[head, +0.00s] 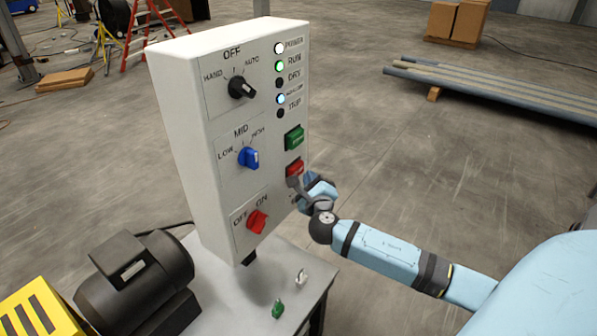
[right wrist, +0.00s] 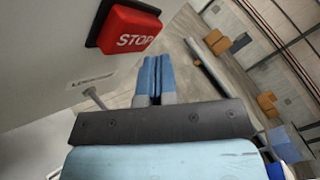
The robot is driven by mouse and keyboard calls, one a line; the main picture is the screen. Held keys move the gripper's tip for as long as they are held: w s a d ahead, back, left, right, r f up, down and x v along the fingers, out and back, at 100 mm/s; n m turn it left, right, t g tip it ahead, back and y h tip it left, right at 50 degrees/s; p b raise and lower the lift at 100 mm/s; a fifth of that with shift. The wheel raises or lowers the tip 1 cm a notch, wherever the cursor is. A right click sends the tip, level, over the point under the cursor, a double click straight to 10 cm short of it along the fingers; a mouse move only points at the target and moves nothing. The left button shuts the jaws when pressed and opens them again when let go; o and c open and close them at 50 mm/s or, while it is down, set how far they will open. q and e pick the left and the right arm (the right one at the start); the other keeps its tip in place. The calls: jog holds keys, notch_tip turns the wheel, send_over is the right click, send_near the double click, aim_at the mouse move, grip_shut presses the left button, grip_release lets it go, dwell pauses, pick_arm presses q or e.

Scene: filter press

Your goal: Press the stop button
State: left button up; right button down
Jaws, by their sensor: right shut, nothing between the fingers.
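The red stop button (head: 294,168) is on the front of the white control box (head: 175,115), just below the green start button (head: 294,138). In the right wrist view the stop button (right wrist: 128,28), lettered STOP, is at the upper left. My right gripper (head: 297,184) is at the box's front, close to the stop button's lower edge. In the right wrist view its blue fingers (right wrist: 155,66) are together and empty, below and right of the button. A gap shows between them there; contact is not visible. My left gripper is not in view.
The box also carries a black knob (head: 241,88), a blue knob (head: 249,157), a red switch (head: 257,221) and several indicator lamps. A dark motor (head: 135,280) stands beside it on the grey table (head: 235,292). A small metal peg (right wrist: 93,97) sticks out near the fingers.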

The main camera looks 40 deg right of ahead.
jog(key=shift+r, duration=0.1)
dwell(0.4)
jog(key=shift+w+a+p, duration=0.1)
jog(key=shift+w+p, duration=0.2)
jog(key=shift+p, duration=0.1)
jog(key=shift+w, duration=0.1)
jog(key=shift+w+a, duration=0.2)
jog(key=shift+w, duration=0.4)
dwell(0.6)
jog(key=shift+s+p, duration=0.1)
jog(key=shift+p, duration=0.2)
jog(key=shift+s+d+p, duration=0.25)
jog(key=shift+s+p, duration=0.25)
jog(key=shift+s, duration=0.4)
jog(key=shift+s, duration=0.1)
